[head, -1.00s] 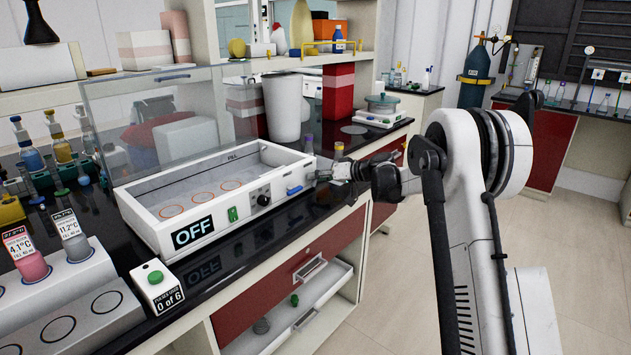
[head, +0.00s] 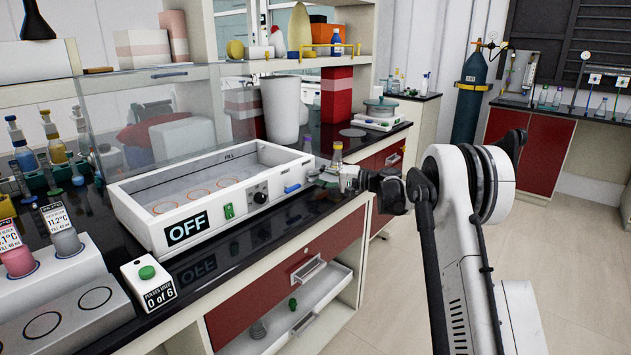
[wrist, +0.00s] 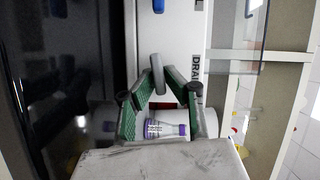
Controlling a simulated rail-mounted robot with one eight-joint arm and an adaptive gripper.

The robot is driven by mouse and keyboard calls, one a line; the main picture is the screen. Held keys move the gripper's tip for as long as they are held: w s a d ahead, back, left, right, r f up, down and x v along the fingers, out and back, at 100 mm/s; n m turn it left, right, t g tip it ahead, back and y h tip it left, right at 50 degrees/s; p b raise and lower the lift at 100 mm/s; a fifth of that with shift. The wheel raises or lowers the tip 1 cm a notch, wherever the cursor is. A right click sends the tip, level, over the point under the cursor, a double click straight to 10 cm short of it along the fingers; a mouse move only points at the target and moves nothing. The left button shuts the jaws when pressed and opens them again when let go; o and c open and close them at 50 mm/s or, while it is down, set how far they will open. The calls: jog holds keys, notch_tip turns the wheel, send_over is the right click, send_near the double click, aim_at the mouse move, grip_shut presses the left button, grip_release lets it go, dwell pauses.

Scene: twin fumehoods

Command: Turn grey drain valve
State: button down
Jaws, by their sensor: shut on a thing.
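The grey drain valve (wrist: 156,73) is a short grey lever beside the "DRAIN" lettering on the white water bath (wrist: 172,40). In the wrist view the lever stands slightly tilted between the green-padded fingertips of my gripper (wrist: 157,78), which is shut on it. In the head view my gripper (head: 326,177) is at the right end of the bath (head: 190,205), beside the blue switch (head: 292,188). The valve cannot be made out there, being small and near the gripper. The bath display reads "OFF".
A purple-labelled bottle (wrist: 165,130) shows between the fingers in the wrist view. An open drawer (head: 310,305) juts out below the counter. The floor at right is clear.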

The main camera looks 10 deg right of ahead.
jog(key=shift+f+m+y+b, duration=0.15)
jog(key=shift+m+y+b, duration=0.15)
jog(key=shift+m, duration=0.4)
jog(key=c, duration=1.8)
grip_release()
jog(key=v, duration=1.2)
